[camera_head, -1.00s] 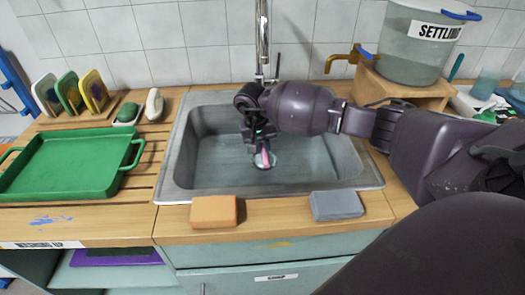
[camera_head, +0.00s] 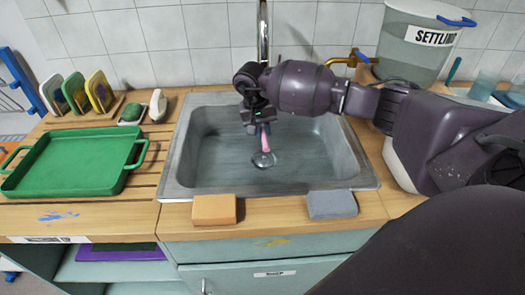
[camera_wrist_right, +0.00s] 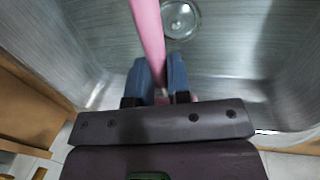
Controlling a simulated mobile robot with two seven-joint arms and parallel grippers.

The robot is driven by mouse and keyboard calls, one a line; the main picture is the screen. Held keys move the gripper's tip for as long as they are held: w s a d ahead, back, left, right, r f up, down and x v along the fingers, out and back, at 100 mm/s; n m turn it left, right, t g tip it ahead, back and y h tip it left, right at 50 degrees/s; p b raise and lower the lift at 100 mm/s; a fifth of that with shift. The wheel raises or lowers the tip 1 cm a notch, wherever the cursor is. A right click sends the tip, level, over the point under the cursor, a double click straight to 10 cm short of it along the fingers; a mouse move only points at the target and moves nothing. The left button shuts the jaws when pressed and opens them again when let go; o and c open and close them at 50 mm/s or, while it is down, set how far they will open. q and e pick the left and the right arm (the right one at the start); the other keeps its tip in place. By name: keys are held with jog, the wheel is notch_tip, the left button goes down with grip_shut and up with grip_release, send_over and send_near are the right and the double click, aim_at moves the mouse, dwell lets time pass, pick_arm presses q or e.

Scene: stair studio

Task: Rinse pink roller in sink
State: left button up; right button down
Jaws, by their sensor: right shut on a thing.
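My right gripper (camera_head: 258,122) reaches in from the right and is above the sink basin. It is shut on the pink roller (camera_head: 266,139), which points down toward the round drain (camera_head: 263,160). In the right wrist view the roller's pink shaft (camera_wrist_right: 150,35) stands between the two blue-grey fingers (camera_wrist_right: 158,78). The roller's far end is out of that view. The metal sink (camera_head: 320,184) is set in the wooden counter, and no water stream is distinct. The tap (camera_head: 263,35) rises behind my gripper, which hides its lower part. My left gripper is not in view.
An orange block (camera_head: 214,209) and a grey block (camera_head: 331,205) lie at the sink's front edge. A green tray (camera_head: 72,185) is on the left slats. A settling bucket (camera_head: 416,55) with a brass tap (camera_head: 352,57) stands at the back right.

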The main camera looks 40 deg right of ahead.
aim_at(263, 129)
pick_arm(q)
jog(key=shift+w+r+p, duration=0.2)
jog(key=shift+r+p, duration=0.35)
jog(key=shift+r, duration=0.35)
pick_arm(e)
jog(key=shift+r, duration=2)
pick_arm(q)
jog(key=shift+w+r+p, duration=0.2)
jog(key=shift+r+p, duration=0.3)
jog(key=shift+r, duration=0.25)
pick_arm(e)
jog(key=shift+r, duration=2)
